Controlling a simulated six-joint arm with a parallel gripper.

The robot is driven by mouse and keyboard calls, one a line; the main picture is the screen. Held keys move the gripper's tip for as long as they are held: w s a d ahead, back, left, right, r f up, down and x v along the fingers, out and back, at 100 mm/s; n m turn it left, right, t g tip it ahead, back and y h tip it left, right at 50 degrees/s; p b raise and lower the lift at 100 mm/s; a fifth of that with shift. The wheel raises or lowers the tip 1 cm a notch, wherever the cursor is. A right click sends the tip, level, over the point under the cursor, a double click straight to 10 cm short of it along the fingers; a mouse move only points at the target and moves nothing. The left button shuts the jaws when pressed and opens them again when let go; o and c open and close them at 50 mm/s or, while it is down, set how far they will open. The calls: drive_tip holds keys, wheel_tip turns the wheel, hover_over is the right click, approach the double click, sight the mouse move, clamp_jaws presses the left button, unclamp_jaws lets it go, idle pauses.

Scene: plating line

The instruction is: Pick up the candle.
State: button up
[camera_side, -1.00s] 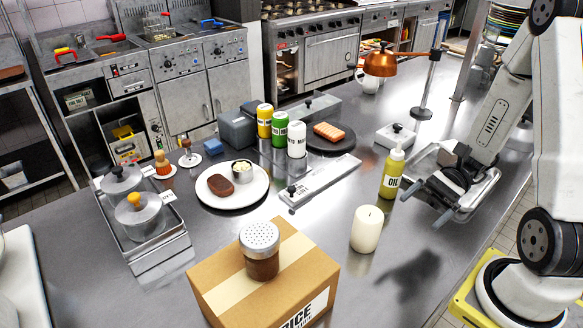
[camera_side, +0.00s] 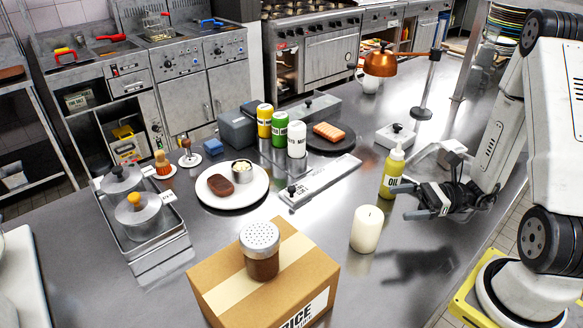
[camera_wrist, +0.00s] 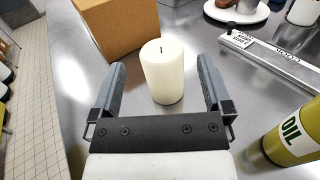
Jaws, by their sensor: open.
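The candle (camera_side: 366,229) is a cream-white cylinder standing upright on the steel counter, right of the cardboard box. It also shows in the wrist view (camera_wrist: 162,72), upright with a dark wick, ahead of my fingers and between their lines. My gripper (camera_side: 400,203) is at the right in the side view, just behind and right of the candle, near the oil bottle. In the wrist view my gripper (camera_wrist: 160,80) has its two grey fingers wide apart, with nothing held. I cannot tell how far the fingertips are from the candle.
A yellow oil bottle (camera_side: 392,172) stands close beside my gripper. A cardboard box (camera_side: 230,290) with a metal-topped shaker (camera_side: 260,250) on it is left of the candle. A metal rail (camera_side: 320,182) lies behind. Bare counter lies right of the candle.

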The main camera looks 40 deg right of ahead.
approach(368, 220)
drive_tip(key=shift+w+f, duration=1.05)
drive_tip(key=shift+w, duration=0.05)
drive_tip(key=shift+w+a, duration=0.1)
drive_tip(key=shift+a, duration=0.1)
drive_tip(key=shift+x, duration=1.15)
drive_tip(key=shift+w+a, duration=0.1)
drive_tip(key=shift+a, duration=0.05)
drive_tip(key=shift+x, duration=2.45)
drive_tip(key=c, duration=1.2)
drive_tip(key=shift+r, duration=0.1)
